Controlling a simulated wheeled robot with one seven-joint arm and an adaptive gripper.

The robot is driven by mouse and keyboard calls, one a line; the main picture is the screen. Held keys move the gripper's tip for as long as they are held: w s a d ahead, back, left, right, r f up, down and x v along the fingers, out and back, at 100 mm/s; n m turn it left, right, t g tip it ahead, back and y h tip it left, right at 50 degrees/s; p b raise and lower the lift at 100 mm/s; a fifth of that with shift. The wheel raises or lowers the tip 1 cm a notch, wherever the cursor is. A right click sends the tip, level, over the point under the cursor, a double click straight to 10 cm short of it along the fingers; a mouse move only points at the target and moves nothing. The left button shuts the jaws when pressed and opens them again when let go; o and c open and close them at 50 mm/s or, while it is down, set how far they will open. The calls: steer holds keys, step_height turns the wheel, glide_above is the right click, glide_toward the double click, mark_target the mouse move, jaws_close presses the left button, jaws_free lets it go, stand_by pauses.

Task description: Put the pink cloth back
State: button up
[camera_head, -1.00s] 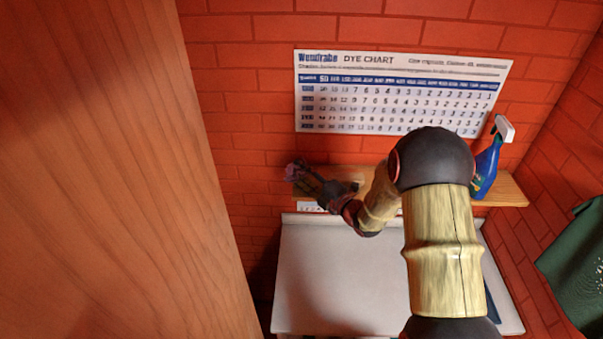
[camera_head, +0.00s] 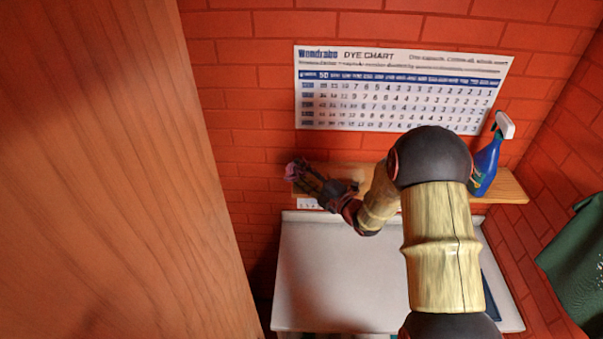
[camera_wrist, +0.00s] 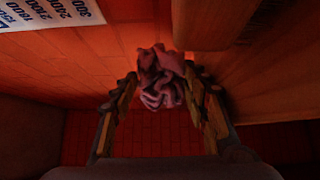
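The pink cloth (camera_wrist: 161,76) is a crumpled bundle between the fingertips of my gripper (camera_wrist: 163,88) in the wrist view. The two fingers press on it from the left and right. In the head view my gripper (camera_head: 307,183) is at the left end of the wooden shelf (camera_head: 508,191), with the small dark-pink cloth (camera_head: 296,169) at its tips. My gripper and forearm hide part of the shelf, so I cannot tell whether the cloth touches it.
A blue spray bottle (camera_head: 486,163) stands on the shelf's right part. A dye chart (camera_head: 400,88) hangs on the red brick wall above. A pale worktop (camera_head: 330,270) lies below, mostly clear. A wooden panel (camera_head: 100,170) fills the left; a green cloth (camera_head: 578,255) hangs at right.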

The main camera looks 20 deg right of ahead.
steer(key=shift+s+f, duration=0.1)
steer(key=shift+s+d+r, duration=0.25)
steer(key=shift+r, duration=0.2)
steer(key=v, duration=1.1)
steer(key=shift+b, duration=0.35)
steer(key=shift+s+r, duration=0.1)
